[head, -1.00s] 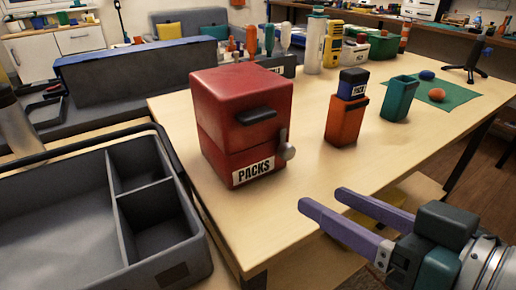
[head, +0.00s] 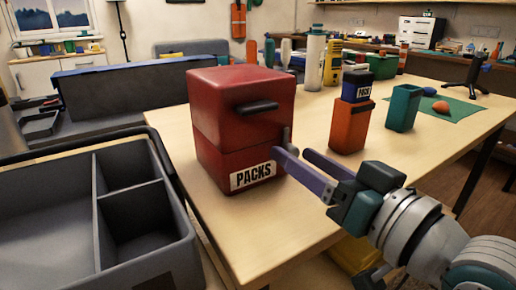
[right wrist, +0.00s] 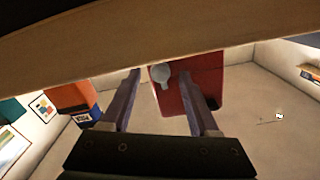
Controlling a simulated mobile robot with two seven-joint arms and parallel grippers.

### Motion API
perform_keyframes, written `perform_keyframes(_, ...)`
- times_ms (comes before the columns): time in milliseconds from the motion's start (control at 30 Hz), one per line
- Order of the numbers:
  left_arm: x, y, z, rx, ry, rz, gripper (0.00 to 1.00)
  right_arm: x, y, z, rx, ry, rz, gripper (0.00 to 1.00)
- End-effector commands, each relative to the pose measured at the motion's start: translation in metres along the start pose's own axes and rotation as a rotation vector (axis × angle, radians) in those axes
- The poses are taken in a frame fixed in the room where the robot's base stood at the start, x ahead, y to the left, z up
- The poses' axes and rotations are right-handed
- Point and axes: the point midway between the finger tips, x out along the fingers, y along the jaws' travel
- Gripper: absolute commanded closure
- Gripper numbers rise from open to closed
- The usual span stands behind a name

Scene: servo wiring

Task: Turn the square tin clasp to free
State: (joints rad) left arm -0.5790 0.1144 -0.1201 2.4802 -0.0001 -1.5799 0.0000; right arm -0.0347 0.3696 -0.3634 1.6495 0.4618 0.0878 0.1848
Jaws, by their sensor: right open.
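The square red tin (head: 225,115) stands on the wooden table with a "PACKS" label low on its front and a dark handle on its upper part. Its grey clasp (head: 286,136) is at the tin's right front edge, partly hidden by a finger in the head view. My right gripper (head: 291,153) is open with its purple fingers pointing at the clasp. In the right wrist view the clasp's round grey end (right wrist: 160,74) shows between the spread fingers, in front of the red tin (right wrist: 205,75). I cannot tell whether a finger touches it. My left gripper is not in view.
An orange bin (head: 350,125) with a blue pack (head: 357,87) on top and a teal bin (head: 403,107) stand right of the tin. A grey divided tray (head: 60,205) is at the left. The table (head: 230,222) is clear in front of the tin.

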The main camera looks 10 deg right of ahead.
Motion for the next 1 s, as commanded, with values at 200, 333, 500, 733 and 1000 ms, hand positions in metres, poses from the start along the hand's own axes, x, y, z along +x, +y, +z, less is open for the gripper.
perform_keyframes(200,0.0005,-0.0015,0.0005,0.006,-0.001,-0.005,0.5,0.0037,-0.0003,0.0,0.0,-0.001,0.0,0.39)
perform_keyframes(333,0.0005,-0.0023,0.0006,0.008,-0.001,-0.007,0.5,0.0035,-0.0002,-0.0001,0.0,0.0,0.0,0.42)
perform_keyframes(500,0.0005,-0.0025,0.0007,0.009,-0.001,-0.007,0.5,0.0034,-0.0001,-0.0001,0.0,0.0,0.0,0.61)
perform_keyframes(733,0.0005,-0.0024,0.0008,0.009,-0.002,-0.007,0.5,0.0033,-0.0001,-0.0001,0.0,0.0,0.0,0.87)
perform_keyframes(1000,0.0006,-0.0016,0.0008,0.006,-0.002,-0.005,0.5,0.0032,-0.0001,-0.0002,0.0,0.0,0.0,1.0)
